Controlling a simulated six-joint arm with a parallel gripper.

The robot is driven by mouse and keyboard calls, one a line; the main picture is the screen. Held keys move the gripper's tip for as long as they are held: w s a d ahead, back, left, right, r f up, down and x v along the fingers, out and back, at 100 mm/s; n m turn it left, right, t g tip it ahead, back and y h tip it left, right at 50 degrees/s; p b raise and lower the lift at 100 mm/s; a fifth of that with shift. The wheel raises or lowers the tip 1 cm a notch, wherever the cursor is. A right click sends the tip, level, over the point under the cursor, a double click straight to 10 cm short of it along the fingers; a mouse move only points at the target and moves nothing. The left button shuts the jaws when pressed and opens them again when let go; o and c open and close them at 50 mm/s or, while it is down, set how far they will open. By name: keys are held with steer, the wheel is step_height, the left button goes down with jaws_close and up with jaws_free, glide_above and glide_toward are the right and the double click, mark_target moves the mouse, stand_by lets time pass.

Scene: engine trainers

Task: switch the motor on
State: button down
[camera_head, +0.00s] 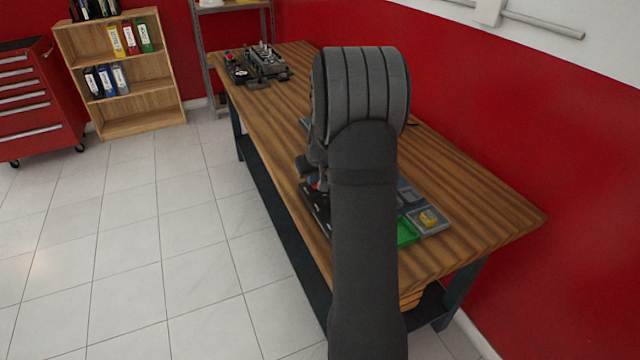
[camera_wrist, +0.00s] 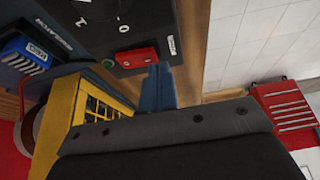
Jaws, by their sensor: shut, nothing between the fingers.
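A black switch panel (camera_wrist: 145,25) with white I and O marks fills the top of the wrist view. On it are a small green button (camera_wrist: 108,63) and a red block (camera_wrist: 136,57) beside it. My gripper (camera_wrist: 160,86) shows as blue fingers held together, empty, just below the red block; I cannot tell whether they touch it. A yellow housing with a dark grille (camera_wrist: 92,105) stands left of the fingers; I cannot tell if it is the motor. In the head view my arm hides most of this and the gripper itself.
In the head view the wooden bench (camera_head: 470,185) runs along the red wall. A green tray (camera_head: 408,232) and a grey tray (camera_head: 437,228) lie right of my arm. An engine unit (camera_head: 262,64) stands at the far end. A blue connector (camera_wrist: 22,55) sits at left in the wrist view.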

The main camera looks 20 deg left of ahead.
steer(key=shift+f, duration=0.45)
step_height(320, 180, up, 7)
stand_by(0.8)
step_height(320, 180, down, 7)
stand_by(0.8)
steer(key=shift+r, duration=0.1)
